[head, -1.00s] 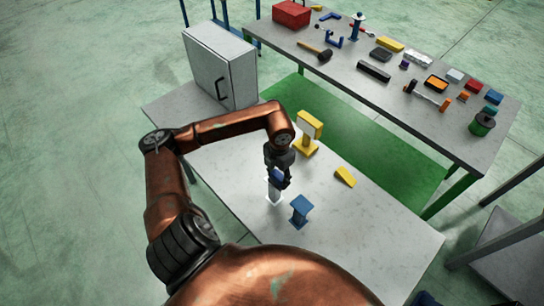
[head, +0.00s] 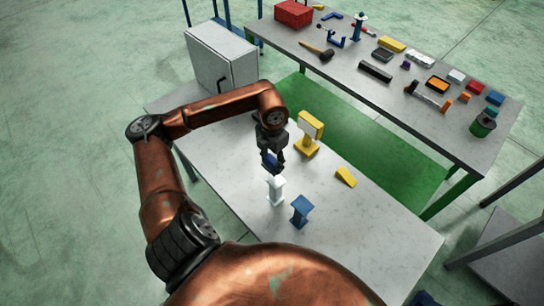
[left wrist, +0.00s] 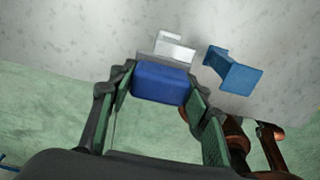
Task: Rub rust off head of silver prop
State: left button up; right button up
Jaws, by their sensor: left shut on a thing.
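The silver prop (head: 276,192) stands upright on the near light table and looks pale and plain at this size; I cannot make out rust on its head. My left gripper (head: 270,156) points down just above and behind its head. It is shut on a blue block (head: 271,166), which also shows between the fingers in the left wrist view (left wrist: 161,84). In that view the block covers part of the silver prop (left wrist: 172,48). Whether block and head touch, I cannot tell. My right gripper is not in view.
A blue prop (head: 300,211) stands close right of the silver one. A yellow prop (head: 309,130) stands behind, and a yellow wedge (head: 345,177) lies to the right. A grey cabinet (head: 222,60) is at back left. The table's right front is clear.

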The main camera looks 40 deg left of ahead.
pick_arm(q)
jog(key=shift+r+p, duration=0.3)
jog(key=shift+r, duration=0.7)
jog(key=shift+d+f, duration=0.1)
